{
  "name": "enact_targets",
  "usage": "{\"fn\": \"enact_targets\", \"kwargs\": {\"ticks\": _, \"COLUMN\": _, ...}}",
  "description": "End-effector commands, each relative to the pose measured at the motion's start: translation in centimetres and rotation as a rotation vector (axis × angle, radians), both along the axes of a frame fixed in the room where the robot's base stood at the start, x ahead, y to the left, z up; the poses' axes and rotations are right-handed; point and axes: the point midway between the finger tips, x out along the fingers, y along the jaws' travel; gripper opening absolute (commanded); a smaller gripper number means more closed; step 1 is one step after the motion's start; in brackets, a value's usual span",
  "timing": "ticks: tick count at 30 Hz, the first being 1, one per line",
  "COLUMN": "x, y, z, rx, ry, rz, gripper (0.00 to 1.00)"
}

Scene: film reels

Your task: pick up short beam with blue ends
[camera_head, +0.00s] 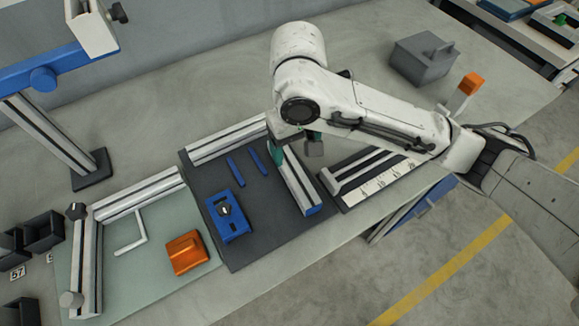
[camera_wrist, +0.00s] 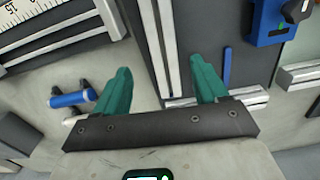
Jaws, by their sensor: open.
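A short silver beam (camera_head: 298,183) with dark grooves lies along the right edge of the dark mat (camera_head: 262,232). Its near end is blue; its far end is hidden by my gripper. In the wrist view the beam (camera_wrist: 166,45) runs from the top edge down between my fingers. My gripper (camera_head: 293,147) is over the beam's far end. In the wrist view my gripper (camera_wrist: 160,78) is open, with one green finger on each side of the beam and nothing held. I cannot tell its height above the beam.
Another silver beam (camera_head: 226,138) lies along the mat's back edge. Two thin blue bars and a blue device (camera_head: 228,217) lie on the mat. A ruler tray (camera_head: 378,175) is at right, an orange block (camera_head: 186,252) at left. A blue cylinder (camera_wrist: 72,99) lies beside my left finger.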

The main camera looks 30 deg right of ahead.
Motion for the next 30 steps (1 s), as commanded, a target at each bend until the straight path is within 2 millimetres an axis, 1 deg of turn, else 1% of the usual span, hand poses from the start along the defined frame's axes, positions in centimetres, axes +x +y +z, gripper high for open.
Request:
{"fn": "enact_targets", "kwargs": {"ticks": 1, "x": -0.1, "y": 0.0, "z": -1.1, "rx": 0.001, "ry": 0.003, "rz": -0.002, "gripper": 0.72}}
{"fn": "enact_targets", "kwargs": {"ticks": 3, "x": 0.0, "y": 0.0, "z": -2.0, "rx": 0.000, "ry": 0.002, "rz": -0.003, "gripper": 0.72}}
{"fn": "enact_targets", "kwargs": {"ticks": 6, "x": 0.0, "y": 0.0, "z": -3.0, "rx": 0.000, "ry": 0.000, "rz": -0.002, "gripper": 0.72}}
{"fn": "enact_targets", "kwargs": {"ticks": 11, "x": 0.0, "y": 0.1, "z": -3.9, "rx": 0.000, "ry": 0.001, "rz": 0.000, "gripper": 0.72}}
{"fn": "enact_targets", "kwargs": {"ticks": 14, "x": 0.0, "y": 0.2, "z": -5.0, "rx": -0.001, "ry": 0.001, "rz": 0.000, "gripper": 0.72}}
{"fn": "enact_targets", "kwargs": {"ticks": 18, "x": 0.0, "y": 0.4, "z": -7.1, "rx": -0.001, "ry": 0.001, "rz": -0.002, "gripper": 0.72}}
{"fn": "enact_targets", "kwargs": {"ticks": 21, "x": 0.0, "y": 0.4, "z": -8.2, "rx": -0.001, "ry": -0.001, "rz": -0.002, "gripper": 0.72}}
{"fn": "enact_targets", "kwargs": {"ticks": 25, "x": 0.0, "y": 0.4, "z": -8.7, "rx": 0.000, "ry": -0.001, "rz": 0.000, "gripper": 0.72}}
{"fn": "enact_targets", "kwargs": {"ticks": 30, "x": 0.0, "y": 0.4, "z": -8.7, "rx": 0.001, "ry": -0.001, "rz": 0.000, "gripper": 0.72}}
